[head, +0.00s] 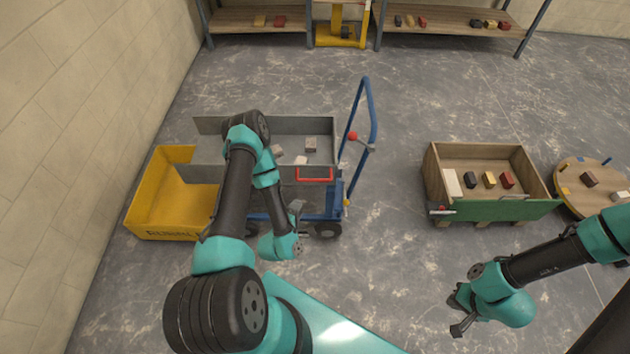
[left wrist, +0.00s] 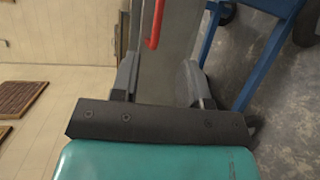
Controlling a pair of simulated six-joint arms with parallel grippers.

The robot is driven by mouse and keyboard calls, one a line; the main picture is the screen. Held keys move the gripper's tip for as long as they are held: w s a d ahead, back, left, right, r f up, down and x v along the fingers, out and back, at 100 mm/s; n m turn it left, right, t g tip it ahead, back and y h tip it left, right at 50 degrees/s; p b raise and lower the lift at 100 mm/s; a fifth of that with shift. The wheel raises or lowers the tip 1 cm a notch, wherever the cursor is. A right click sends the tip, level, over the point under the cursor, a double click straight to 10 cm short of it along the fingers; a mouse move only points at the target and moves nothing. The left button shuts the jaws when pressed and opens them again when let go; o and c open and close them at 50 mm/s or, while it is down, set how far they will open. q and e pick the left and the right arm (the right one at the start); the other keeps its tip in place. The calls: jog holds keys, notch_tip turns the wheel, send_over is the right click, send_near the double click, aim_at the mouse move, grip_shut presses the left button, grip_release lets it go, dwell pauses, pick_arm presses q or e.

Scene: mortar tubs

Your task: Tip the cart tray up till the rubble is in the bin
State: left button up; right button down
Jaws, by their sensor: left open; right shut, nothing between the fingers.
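The grey cart tray (head: 215,125) lies level on the blue cart (head: 335,215), with a few rubble pieces (head: 310,145) in it. A red handle (head: 314,174) is on the tray's near side; it also shows at the top of the left wrist view (left wrist: 156,24). The yellow bin (head: 150,190) stands at the tray's left end, and I see no rubble in its visible part. My left gripper (head: 297,208) is open, just in front of the tray side and below the handle, not holding it. My left arm hides part of the tray. My right gripper (head: 461,328) is shut and empty, low on the right.
The cart's blue push bar (head: 373,115) rises at its right end. A wooden crate (head: 485,155) with a green front and several blocks stands right of it, beside a round table (head: 570,190). Shelves (head: 450,20) line the back. Floor between cart and crate is clear.

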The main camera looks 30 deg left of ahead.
aim_at(315, 180)
pick_arm(q)
jog(key=x, duration=1.7)
jog(key=shift+w+d, duration=0.1)
jog(key=shift+w, duration=0.05)
grip_shut()
